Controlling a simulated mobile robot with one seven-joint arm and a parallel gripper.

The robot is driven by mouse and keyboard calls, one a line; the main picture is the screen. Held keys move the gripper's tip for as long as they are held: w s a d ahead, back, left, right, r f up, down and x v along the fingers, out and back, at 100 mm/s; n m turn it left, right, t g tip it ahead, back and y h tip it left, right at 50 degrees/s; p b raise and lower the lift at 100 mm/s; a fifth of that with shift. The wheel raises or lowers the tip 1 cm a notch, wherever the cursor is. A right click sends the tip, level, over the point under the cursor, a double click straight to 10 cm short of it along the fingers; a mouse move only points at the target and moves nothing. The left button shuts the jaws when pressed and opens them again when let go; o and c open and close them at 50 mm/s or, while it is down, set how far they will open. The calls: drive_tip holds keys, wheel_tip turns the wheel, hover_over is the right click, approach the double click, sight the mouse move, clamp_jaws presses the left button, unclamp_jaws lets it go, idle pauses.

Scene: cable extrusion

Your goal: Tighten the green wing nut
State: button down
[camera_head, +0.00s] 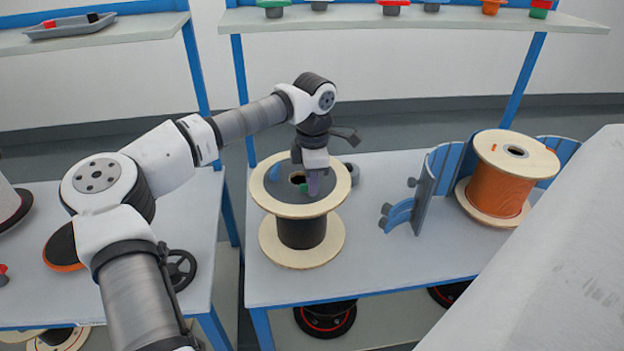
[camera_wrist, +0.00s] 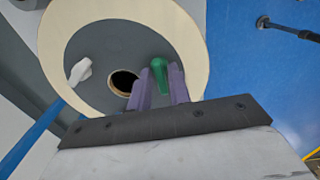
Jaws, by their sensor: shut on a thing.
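The green wing nut (camera_wrist: 168,76) sits on the grey disc (camera_wrist: 95,48) on top of a wooden spool, right of the disc's dark centre hole in the wrist view. A bit of green (camera_head: 304,188) also shows beside my fingers in the head view. My gripper (camera_head: 318,186) points down over the near right part of the disc. Its purple fingers (camera_wrist: 160,88) stand on both sides of the green wing nut and are shut on it. The spool (camera_head: 302,252) stands upright with black cable.
An orange cable spool (camera_head: 497,180) stands at the right of the table (camera_head: 380,255), beside blue and grey curved guards (camera_head: 424,188). A shelf (camera_head: 420,19) with small coloured parts runs behind. The table's front middle is clear.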

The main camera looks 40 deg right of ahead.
drive_tip(key=c, duration=1.3)
unclamp_jaws()
drive_tip(key=shift+r, duration=0.1)
drive_tip(key=r, duration=0.6)
drive_tip(key=r+b, duration=0.1)
drive_tip(key=r, duration=0.6)
drive_tip(key=shift+s+r, duration=0.2)
drive_tip(key=shift+r, duration=0.1)
